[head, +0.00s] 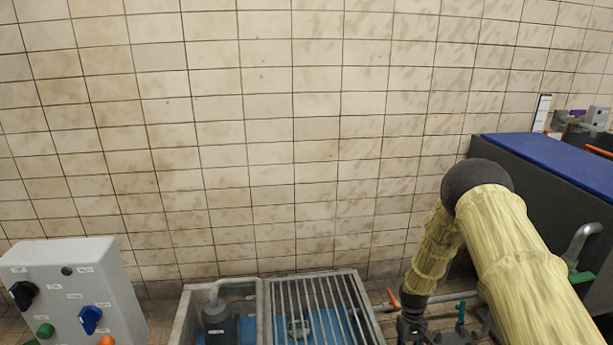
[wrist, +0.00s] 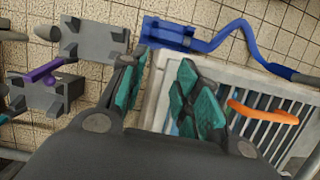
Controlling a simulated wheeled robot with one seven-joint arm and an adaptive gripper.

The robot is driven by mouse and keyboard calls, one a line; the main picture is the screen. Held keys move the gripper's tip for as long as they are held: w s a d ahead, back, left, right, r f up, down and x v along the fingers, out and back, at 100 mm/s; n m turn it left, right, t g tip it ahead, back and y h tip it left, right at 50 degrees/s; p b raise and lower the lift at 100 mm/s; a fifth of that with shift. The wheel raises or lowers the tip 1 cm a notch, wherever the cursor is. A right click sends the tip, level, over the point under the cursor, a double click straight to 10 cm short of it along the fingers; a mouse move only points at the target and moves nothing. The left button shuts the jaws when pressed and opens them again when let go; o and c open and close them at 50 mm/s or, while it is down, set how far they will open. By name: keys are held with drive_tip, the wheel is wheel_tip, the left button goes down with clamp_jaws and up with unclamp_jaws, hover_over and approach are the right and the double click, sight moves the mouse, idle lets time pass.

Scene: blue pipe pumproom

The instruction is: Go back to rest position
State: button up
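My gripper (wrist: 165,95) fills the lower middle of the wrist view. Its two dark fingers with teal pads stand apart, and nothing is seen between them but the pale frame of the grate. In the head view my arm, in a yellow sleeve, comes in from the right and bends downward. The gripper end shows only in part at the bottom edge, near the right side of the grated basin (head: 355,275). The fingertips are hidden there.
A grey control box (head: 75,265) with knobs stands at lower left. A dark cabinet with a blue top (head: 550,155) is at right. The wrist view shows an orange handle (wrist: 262,112), a blue pipe (wrist: 235,32) and a purple-handled valve (wrist: 43,72). The tiled wall is bare.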

drive_tip(key=s+a+f+t, duration=0.1)
drive_tip(key=s+a+f, duration=0.15)
drive_tip(key=s, duration=0.75)
drive_tip(key=s+a+f+m, duration=0.1)
drive_tip(key=s+a, duration=0.2)
drive_tip(key=s, duration=0.7)
drive_tip(key=s+a+f+t, duration=0.1)
drive_tip(key=s+a+f, duration=0.1)
drive_tip(key=s, duration=0.8)
drive_tip(key=s+a+r+t, duration=0.15)
drive_tip(key=s+r, duration=0.35)
drive_tip(key=s, duration=0.6)
wheel_tip(320, 180, down, 10)
drive_tip(key=b, duration=1)
wheel_tip(320, 180, up, 25)
drive_tip(key=p, duration=2.5)
drive_tip(key=shift+w, duration=0.4)
drive_tip(key=shift+r+m, duration=0.1)
drive_tip(key=shift+m, duration=0.2)
